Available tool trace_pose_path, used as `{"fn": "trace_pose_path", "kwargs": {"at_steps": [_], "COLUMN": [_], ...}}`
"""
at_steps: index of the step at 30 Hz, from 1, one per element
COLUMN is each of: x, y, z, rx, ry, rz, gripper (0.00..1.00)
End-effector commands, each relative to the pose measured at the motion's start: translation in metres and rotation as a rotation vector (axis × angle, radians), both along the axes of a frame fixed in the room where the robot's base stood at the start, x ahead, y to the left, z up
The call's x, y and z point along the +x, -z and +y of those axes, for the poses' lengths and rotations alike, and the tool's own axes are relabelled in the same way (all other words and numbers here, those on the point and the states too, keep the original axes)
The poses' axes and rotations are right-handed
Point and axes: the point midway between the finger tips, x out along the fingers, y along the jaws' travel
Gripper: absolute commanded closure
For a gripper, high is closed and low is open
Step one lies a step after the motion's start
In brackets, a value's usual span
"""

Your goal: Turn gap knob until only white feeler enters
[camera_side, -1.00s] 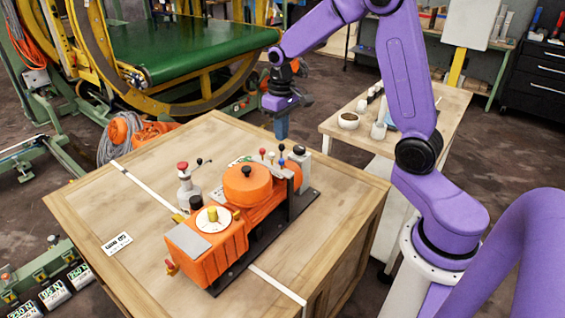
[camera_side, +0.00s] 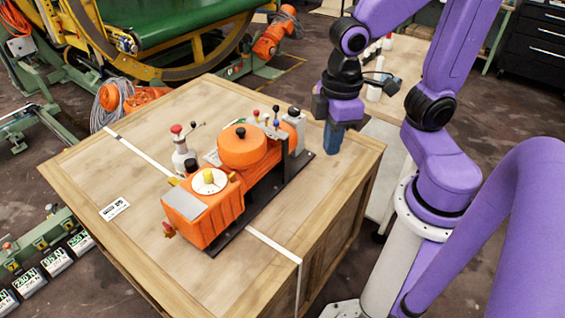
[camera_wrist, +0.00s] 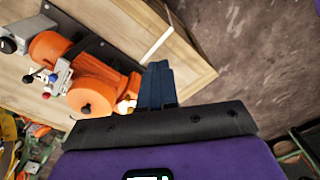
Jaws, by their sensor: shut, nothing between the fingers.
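An orange machine on a dark base plate (camera_side: 222,250) stands on a wooden crate. At its near end a yellow knob (camera_side: 209,176) sits on a white round dial (camera_side: 219,186). A large orange drum (camera_side: 242,150) with a small black top is behind it. Small ball-tipped levers (camera_side: 266,120), red, yellow and blue among them, stand near the far end; they also show in the wrist view (camera_wrist: 52,86). I cannot tell which parts are the feelers. My gripper (camera_side: 332,150) is shut and empty, right of the machine, apart from it. Its blue fingers (camera_wrist: 158,85) show in the wrist view.
A white-and-grey post with a red top (camera_side: 182,150) stands behind the dial. A white strap (camera_side: 272,246) crosses the crate. A side table (camera_side: 390,125) is behind my arm.

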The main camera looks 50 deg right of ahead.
Motion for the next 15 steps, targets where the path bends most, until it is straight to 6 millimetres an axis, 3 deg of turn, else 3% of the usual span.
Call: {"fn": "trace_pose_path", "kwargs": {"at_steps": [3, 6, 15], "x": [-0.028, -0.043, -0.053], "y": [0.001, 0.002, 0.003], "z": [-0.004, -0.007, -0.010], "rx": [0.004, 0.004, 0.004], "ry": [-0.100, -0.155, -0.196], "rz": [-0.002, -0.003, -0.002], "gripper": [1.00, 1.00, 1.00]}}
